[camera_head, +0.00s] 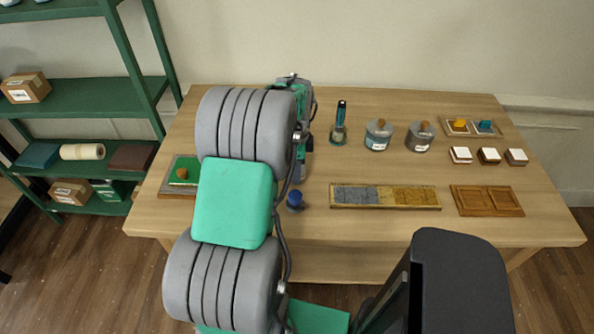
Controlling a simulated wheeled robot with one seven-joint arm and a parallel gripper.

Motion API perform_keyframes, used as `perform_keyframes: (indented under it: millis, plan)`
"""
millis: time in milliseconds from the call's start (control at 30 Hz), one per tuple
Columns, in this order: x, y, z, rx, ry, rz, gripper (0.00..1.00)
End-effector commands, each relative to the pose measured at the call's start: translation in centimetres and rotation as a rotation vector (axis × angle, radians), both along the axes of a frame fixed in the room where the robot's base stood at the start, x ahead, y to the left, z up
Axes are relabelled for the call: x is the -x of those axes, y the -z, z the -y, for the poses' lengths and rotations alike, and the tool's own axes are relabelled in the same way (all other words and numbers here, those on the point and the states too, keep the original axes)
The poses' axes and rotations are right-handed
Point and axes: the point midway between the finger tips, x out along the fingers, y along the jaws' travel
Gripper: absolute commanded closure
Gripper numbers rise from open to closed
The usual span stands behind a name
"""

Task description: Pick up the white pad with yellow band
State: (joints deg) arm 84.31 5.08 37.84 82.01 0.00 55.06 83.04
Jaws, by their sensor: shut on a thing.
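My gripper (302,163) is over the table left of centre, mostly hidden behind my own grey and green arm. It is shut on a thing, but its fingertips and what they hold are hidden. I cannot make out a white pad with a yellow band anywhere. Three small white-topped blocks stand at the right of the table, with a brownish one (460,155), a dark brown one (489,156) and a grey one (516,157). Their sides are too small to tell any band.
Green shelves (80,97) stand left.

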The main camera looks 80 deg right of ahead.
Motion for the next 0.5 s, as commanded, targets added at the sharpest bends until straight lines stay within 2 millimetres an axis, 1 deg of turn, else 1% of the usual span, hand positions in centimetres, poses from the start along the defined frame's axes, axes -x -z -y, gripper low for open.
perform_keyframes:
  millis: [267, 367, 500]
  plan:
    - [0.0, -0.3, 0.0, 0.002, 0.0, 0.0, 0.91]
    - [0.0, -1.1, 0.1, 0.003, 0.0, 0.001, 0.91]
    - [0.1, -3.5, -0.1, 0.005, 0.001, 0.0, 0.91]
